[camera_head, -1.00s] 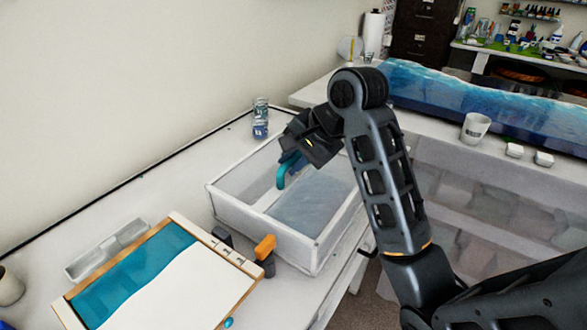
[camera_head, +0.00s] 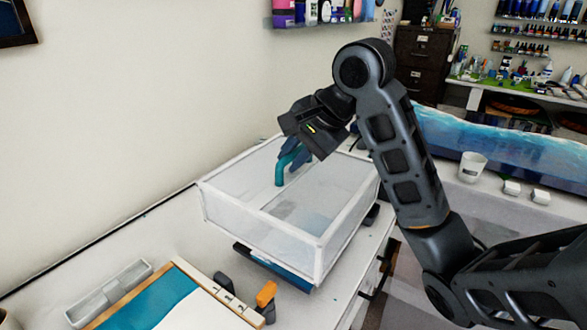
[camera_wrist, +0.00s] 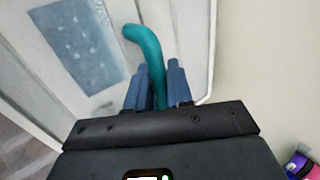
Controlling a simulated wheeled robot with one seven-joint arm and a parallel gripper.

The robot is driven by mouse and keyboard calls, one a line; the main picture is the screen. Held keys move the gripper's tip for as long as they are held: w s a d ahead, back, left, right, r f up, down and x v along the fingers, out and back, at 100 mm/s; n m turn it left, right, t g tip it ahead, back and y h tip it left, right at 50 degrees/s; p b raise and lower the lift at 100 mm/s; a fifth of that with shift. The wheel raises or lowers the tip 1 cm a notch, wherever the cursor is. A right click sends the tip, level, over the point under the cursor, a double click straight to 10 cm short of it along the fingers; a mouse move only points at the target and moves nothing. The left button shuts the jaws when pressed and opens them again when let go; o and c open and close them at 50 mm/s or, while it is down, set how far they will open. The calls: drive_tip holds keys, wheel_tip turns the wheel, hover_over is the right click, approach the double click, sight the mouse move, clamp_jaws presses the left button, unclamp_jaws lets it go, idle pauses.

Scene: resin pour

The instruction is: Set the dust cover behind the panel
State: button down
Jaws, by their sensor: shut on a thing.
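The dust cover (camera_head: 262,232) is a clear box-like cover with white edges and a teal bent handle (camera_head: 281,171). My gripper (camera_head: 294,155) is shut on the handle, and the cover hangs above the white table, roughly level. In the wrist view, the blue fingers (camera_wrist: 158,88) close around the teal handle (camera_wrist: 143,42), with the cover's top (camera_wrist: 112,25) beyond. The panel (camera_head: 160,302), teal and white in a wooden frame, lies on the table at lower left, partly cut off by the picture's bottom edge.
A blue slab with a dark edge (camera_head: 272,266) shows under the cover, mostly hidden. A grey tray (camera_head: 112,292) lies left of the panel. An orange-handled clamp (camera_head: 266,294) is at the panel's right edge. A white cup (camera_head: 471,166) stands right. The wall is close behind.

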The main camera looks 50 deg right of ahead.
drive_tip(key=shift+r, duration=3)
